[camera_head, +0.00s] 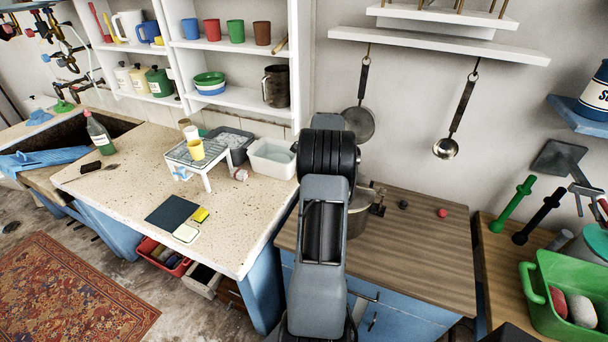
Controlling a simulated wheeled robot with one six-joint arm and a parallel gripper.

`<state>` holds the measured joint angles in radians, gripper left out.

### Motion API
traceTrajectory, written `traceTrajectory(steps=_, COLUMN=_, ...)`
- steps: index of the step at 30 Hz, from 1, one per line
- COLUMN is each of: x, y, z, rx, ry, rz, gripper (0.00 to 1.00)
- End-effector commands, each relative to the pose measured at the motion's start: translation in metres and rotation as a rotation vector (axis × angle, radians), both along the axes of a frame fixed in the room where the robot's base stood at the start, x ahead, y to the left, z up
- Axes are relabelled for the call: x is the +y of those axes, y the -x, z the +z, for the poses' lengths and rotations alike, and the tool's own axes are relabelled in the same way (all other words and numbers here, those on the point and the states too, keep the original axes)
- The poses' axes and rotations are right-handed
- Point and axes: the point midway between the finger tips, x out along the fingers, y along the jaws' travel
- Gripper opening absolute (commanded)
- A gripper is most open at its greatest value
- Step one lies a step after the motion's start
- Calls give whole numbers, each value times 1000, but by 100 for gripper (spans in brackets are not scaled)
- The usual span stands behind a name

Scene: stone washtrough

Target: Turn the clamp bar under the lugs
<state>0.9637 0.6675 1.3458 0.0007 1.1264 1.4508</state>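A metal pot (359,222) stands on the wood-topped cabinet, partly hidden behind my arm. A small dark fitting (378,205) sticks out at its right side; I cannot tell whether it is a handle or part of a clamp. No clamp bar or lugs can be made out. My arm rises through the middle of the view and covers the left part of the pot. My gripper is not visible.
The wooden top (425,250) is mostly clear, with a red knob-like piece (442,213) and a dark one (403,205) near the back. A pan (359,122) and a ladle (446,148) hang above. A white tub (271,158) stands left of my arm.

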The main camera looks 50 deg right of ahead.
Motion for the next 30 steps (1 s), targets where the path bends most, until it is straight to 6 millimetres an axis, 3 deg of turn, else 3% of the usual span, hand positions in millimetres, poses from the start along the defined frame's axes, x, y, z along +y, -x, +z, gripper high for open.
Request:
traceTrajectory(steps=5, x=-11, y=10, z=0, rx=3, ry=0, rz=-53, gripper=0)
traceTrajectory(steps=30, x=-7, y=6, z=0, rx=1, ry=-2, rz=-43, gripper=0)
